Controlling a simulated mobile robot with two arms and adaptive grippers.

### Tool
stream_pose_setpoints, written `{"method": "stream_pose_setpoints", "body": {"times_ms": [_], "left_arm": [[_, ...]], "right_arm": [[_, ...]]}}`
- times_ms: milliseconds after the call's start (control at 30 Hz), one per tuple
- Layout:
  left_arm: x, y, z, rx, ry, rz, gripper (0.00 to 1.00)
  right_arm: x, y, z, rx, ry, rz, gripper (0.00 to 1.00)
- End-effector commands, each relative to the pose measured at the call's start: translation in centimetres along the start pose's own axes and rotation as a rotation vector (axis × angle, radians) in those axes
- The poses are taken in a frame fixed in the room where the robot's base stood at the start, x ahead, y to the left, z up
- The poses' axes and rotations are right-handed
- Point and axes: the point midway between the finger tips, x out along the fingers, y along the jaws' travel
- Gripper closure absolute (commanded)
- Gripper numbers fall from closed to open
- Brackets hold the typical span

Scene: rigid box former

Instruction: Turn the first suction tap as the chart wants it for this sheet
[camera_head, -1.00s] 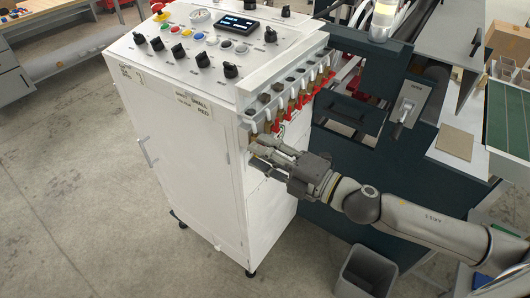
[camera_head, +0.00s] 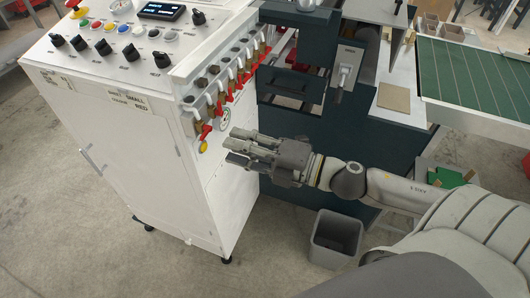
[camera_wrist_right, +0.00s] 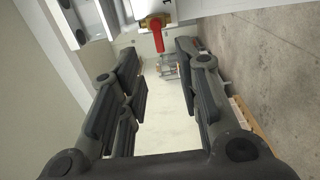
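A row of suction taps with red handles and brass bodies runs along the top side edge of the white cabinet (camera_head: 150,160). The nearest tap (camera_head: 205,131) is at the front corner, its red handle slanting downward. In the right wrist view a red tap handle (camera_wrist_right: 157,40) hangs from a brass body ahead of the fingers. My right gripper (camera_head: 236,146) is open and empty, apart from the taps, to the right of and a little below the nearest one. Its spread fingers also show in the right wrist view (camera_wrist_right: 160,85). My left gripper is out of view.
A dark machine body (camera_head: 285,125) stands behind my right gripper. A grey bin (camera_head: 336,240) stands on the floor beneath my arm. A brown board (camera_head: 394,97) lies right.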

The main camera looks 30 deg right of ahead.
Motion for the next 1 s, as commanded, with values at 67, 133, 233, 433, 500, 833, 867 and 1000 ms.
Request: {"method": "stream_pose_setpoints", "body": {"times_ms": [67, 133, 233, 433, 500, 833, 867, 1000], "left_arm": [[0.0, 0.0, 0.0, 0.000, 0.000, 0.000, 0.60], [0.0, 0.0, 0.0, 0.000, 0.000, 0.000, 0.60], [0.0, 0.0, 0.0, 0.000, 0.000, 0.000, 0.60], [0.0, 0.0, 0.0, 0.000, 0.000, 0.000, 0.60], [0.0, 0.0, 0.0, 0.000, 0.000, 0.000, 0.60], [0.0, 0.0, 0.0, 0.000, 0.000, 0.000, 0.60], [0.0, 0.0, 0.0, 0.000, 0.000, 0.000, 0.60], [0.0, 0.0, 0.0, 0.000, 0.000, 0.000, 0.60]], "right_arm": [[-0.8, -0.1, 0.0, 0.005, -0.001, -0.002, 0.69], [-1.4, -0.1, 0.0, 0.004, -0.002, -0.002, 0.69], [-2.3, -0.1, 0.0, 0.002, -0.002, -0.003, 0.69], [-4.0, -0.1, 0.0, 0.002, -0.002, -0.001, 0.69], [-4.5, -0.1, 0.0, 0.001, -0.002, -0.001, 0.69], [-5.3, 0.0, 0.0, -0.003, 0.000, -0.001, 0.69], [-5.3, 0.0, 0.0, -0.003, 0.000, -0.001, 0.69], [-5.3, 0.0, 0.0, -0.002, 0.000, -0.001, 0.69]]}}
